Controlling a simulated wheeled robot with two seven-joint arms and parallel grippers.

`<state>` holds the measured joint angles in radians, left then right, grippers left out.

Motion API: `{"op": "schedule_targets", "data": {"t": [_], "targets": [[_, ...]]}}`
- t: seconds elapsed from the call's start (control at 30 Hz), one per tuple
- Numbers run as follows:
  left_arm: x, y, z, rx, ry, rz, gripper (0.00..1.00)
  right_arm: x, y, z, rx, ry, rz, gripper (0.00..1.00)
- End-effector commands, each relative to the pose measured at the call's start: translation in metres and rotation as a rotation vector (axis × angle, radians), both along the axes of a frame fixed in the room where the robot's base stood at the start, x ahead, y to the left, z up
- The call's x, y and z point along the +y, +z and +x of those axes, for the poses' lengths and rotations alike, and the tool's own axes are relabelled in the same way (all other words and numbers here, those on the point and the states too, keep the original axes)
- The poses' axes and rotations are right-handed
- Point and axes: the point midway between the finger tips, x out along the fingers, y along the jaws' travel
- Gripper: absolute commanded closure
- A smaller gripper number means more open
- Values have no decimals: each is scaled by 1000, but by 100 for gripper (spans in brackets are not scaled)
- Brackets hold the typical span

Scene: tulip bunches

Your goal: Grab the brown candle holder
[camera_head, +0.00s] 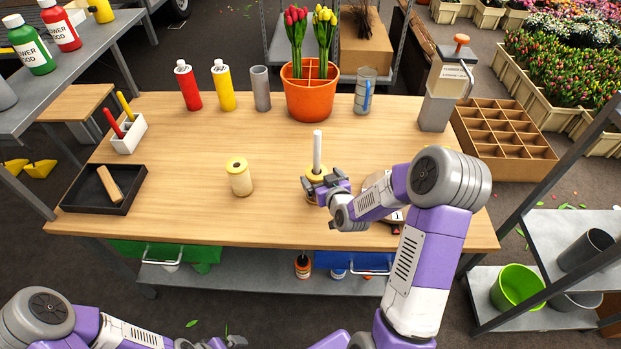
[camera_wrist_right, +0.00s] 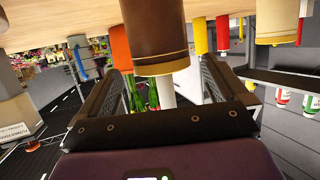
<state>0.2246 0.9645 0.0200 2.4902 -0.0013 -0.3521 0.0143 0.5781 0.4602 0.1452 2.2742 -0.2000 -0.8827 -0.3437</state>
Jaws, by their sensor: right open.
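The brown candle holder (camera_head: 316,173) stands upright on the wooden table with a white candle (camera_head: 317,148) in it. Its yellowish rim shows in the head view, while my right gripper (camera_head: 323,183) hides much of its body. In the right wrist view, which looks upside down, the brown holder (camera_wrist_right: 155,32) and its gold rim are large between the two fingers. My right gripper is open, with a finger to each side of the holder and gaps visible there. My left gripper (camera_head: 232,342) is at the bottom edge, apart from the table; its jaws are unclear.
Red and yellow bottles, a grey cylinder, a tulip pot (camera_head: 310,98) and a glass line the back. A black tray (camera_head: 101,190) lies at left. Clear wood lies behind the holder.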

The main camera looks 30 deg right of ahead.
Motion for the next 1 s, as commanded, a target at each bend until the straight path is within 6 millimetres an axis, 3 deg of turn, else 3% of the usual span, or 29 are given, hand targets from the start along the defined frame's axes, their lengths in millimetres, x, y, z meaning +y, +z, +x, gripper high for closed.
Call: {"op": "schedule_targets", "data": {"t": [0.43,0.77,1.0], "targets": [[0,-5,0,1,0,0,0,-5,-18,53,2,1,2,0],[0,-5,0,0,0,0,0,-6,-20,60,3,1,2,0],[0,-5,0,0,0,0,0,-6,-20,60,3,1,2,34]]}}
